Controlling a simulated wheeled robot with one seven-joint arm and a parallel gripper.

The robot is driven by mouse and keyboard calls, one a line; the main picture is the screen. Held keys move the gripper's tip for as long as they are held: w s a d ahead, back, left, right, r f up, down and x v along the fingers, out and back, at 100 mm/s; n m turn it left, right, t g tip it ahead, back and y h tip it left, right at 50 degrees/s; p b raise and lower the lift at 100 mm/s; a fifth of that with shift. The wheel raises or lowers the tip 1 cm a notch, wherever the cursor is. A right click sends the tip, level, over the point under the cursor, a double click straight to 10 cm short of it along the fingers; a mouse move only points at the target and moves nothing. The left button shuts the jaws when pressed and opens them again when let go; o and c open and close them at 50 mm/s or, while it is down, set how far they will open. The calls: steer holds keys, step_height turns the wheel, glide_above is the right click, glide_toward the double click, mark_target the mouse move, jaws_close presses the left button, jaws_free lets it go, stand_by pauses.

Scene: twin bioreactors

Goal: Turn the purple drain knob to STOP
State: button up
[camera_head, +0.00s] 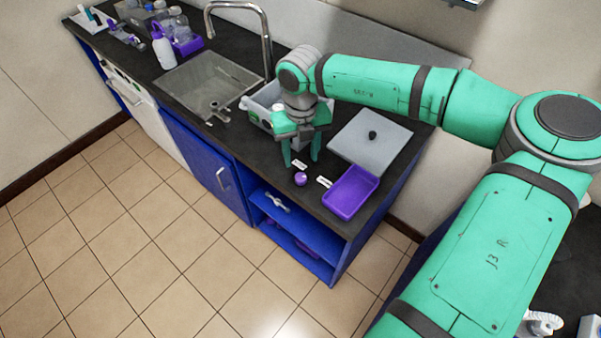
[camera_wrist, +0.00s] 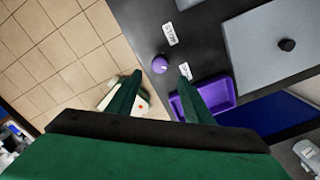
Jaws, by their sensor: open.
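The purple drain knob (camera_head: 300,179) stands on the dark counter near its front edge, between two small white labels. In the wrist view the knob (camera_wrist: 160,65) lies beyond the fingertips, with one label (camera_wrist: 170,34) above it and another label (camera_wrist: 185,71) to its right. The lettering is too small to read surely. My gripper (camera_head: 301,160) is open and empty, pointing down above the counter just behind the knob. In the wrist view its two green fingers (camera_wrist: 158,92) are spread apart, and neither touches the knob.
A purple tray (camera_head: 351,192) lies to the right of the knob. A grey lid with a black handle (camera_head: 371,137) is behind it. The sink (camera_head: 208,86) and tall faucet (camera_head: 265,45) are to the left.

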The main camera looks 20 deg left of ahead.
mark_target(301, 177)
step_height(301, 177, down, 9)
steer(key=shift+r, duration=0.1)
stand_by(0.3)
steer(key=c, duration=1.1)
